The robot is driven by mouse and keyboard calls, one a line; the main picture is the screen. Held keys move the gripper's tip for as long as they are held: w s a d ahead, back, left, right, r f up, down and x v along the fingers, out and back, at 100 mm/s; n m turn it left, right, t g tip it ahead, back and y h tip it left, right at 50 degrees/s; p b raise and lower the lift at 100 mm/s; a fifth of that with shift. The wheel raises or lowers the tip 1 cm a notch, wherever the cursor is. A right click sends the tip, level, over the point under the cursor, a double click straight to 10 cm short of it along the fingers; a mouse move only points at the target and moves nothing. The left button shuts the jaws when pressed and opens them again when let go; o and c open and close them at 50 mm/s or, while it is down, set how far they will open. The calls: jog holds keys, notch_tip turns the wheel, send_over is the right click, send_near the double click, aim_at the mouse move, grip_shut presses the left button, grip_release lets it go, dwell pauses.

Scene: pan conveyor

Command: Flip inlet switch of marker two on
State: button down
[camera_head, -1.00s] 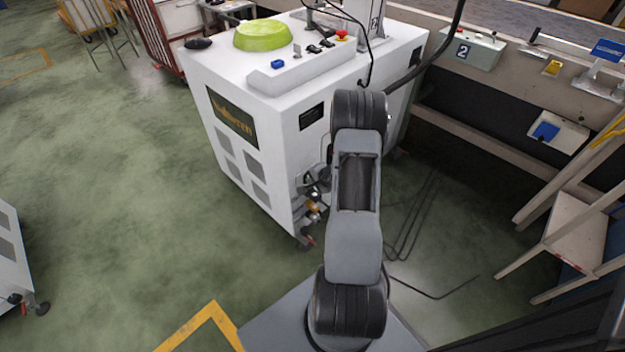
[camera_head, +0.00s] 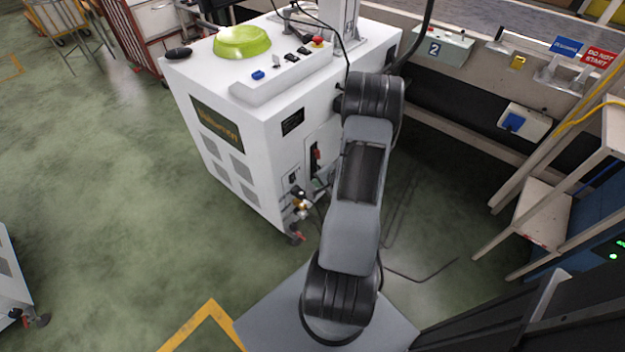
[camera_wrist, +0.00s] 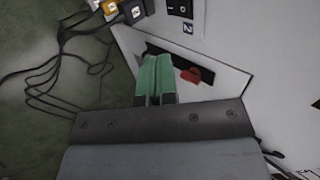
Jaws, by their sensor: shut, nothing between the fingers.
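The marker (camera_head: 265,130) is a white cabinet on wheels, left of my arm in the head view. On its side is a panel with a red handle (camera_head: 316,155). The red handle also shows in the wrist view (camera_wrist: 190,75), on a black slot. My gripper (camera_wrist: 155,62) has its green fingers shut together and empty, in front of the slot, left of the red handle and below the switch. My arm hides it in the head view.
Yellow-marked plugs with dark cables (camera_wrist: 108,10) lie up-left in the wrist view. Brass fittings (camera_head: 300,205) stick out low on the cabinet. A wooden stepped frame (camera_head: 540,205) stands at right.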

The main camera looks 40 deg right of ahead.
aim_at(293, 178)
jog(key=shift+s+r, duration=0.3)
jog(key=shift+r, duration=0.05)
jog(key=shift+f, duration=0.1)
jog(key=f+b, duration=0.1)
jog(key=b, duration=0.2)
jog(key=shift+s+d+f, duration=0.15)
jog(key=shift+f, duration=0.05)
jog(key=shift+f+b, duration=0.1)
jog(key=shift+b, duration=0.2)
jog(key=b+x, duration=0.2)
jog(key=x, duration=0.1)
jog(key=b+x, duration=0.2)
jog(key=x, duration=0.2)
jog(key=b+x, duration=0.2)
jog(key=x, duration=0.2)
jog(key=shift+w, duration=0.5)
jog(key=shift+w+a+b, duration=0.15)
jog(key=shift+w+b, duration=0.2)
jog(key=shift+w, duration=0.15)
jog(key=shift+w+a+b, duration=0.15)
jog(key=shift+w+b, duration=0.15)
jog(key=shift+w, duration=0.25)
